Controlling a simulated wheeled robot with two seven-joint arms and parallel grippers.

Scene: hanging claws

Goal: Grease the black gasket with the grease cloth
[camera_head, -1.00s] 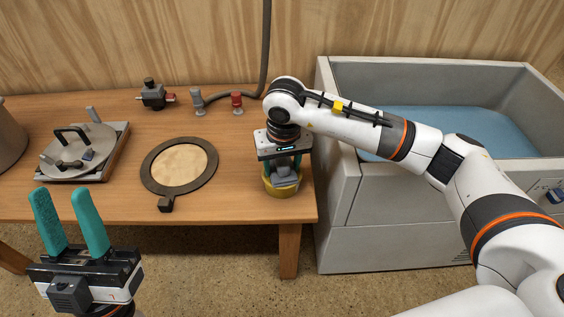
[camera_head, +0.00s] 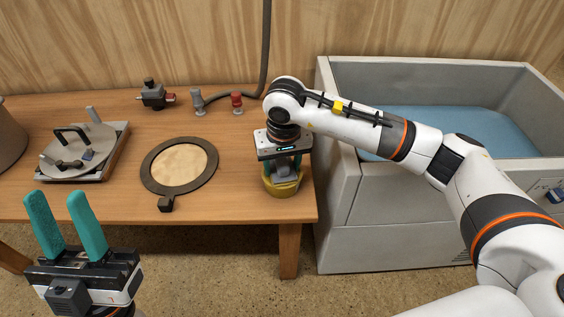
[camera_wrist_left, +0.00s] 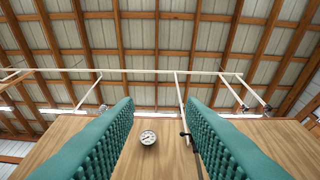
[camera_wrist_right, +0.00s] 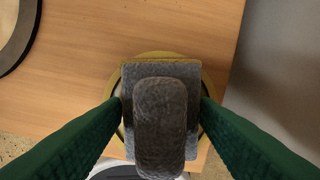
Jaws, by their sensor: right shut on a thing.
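A flat dark ring with a small block at its front edge, which looks like the black gasket (camera_head: 209,182), lies on the table around a pale tan disc (camera_head: 180,165). Part of the ring shows at the upper left of the right wrist view (camera_wrist_right: 22,42). My right gripper (camera_head: 284,170) points down at the table's right end, shut on a grey pad with a dark fuzzy grip (camera_wrist_right: 160,125), likely the grease cloth. The pad is in or just over a round yellow tin (camera_head: 283,189); its underside is hidden. My left gripper (camera_head: 67,225) is open and empty, pointing up before the table.
A round grey lid with handles (camera_head: 90,148) lies on a plate at the left. A black valve fitting (camera_head: 153,95), a grey knob (camera_head: 198,102) and a red knob (camera_head: 237,103) stand at the back. A grey basin (camera_head: 345,185) adjoins the table's right.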

